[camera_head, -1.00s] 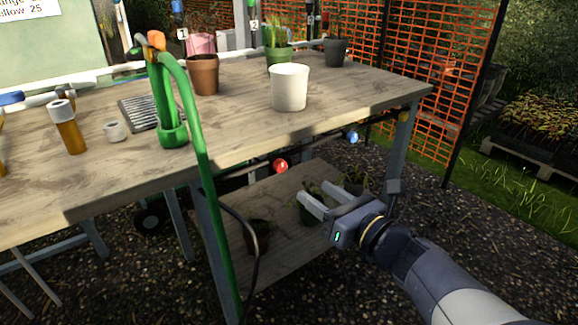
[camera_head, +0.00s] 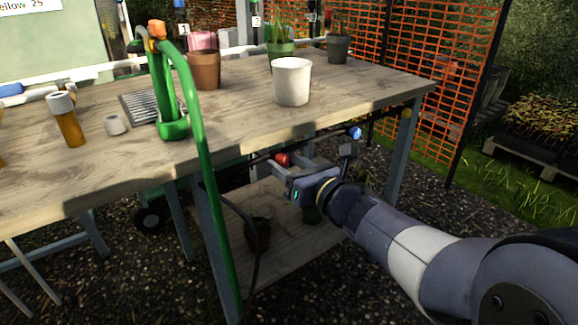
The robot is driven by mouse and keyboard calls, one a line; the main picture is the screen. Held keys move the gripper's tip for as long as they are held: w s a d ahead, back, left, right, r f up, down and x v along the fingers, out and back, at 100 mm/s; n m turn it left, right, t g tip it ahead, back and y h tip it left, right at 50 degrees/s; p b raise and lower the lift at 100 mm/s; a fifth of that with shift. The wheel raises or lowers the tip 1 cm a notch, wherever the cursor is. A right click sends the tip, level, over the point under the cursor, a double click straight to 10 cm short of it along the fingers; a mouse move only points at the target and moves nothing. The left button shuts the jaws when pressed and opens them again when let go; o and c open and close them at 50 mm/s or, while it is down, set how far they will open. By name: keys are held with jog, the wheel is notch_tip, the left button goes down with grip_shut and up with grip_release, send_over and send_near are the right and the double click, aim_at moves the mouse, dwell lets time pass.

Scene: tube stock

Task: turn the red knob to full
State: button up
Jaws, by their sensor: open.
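The red knob (camera_head: 282,159) sits under the front edge of the bench, on a dark rail. My gripper (camera_head: 277,170) is just below and in front of the knob, with its fingers pointing up and left towards it. The jaws are open, and I cannot tell whether a finger touches the knob. The knob's lower part is close to the fingers and its marking is too small to read. A blue knob (camera_head: 355,133) is on the same rail to the right.
The wooden bench (camera_head: 235,120) is above my gripper, its front edge close. A green hose (camera_head: 200,130) hangs down left of the gripper. A lower shelf (camera_head: 290,230) with potted plants lies beneath. A white pot (camera_head: 292,82) stands on the bench.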

jog(key=c, duration=1)
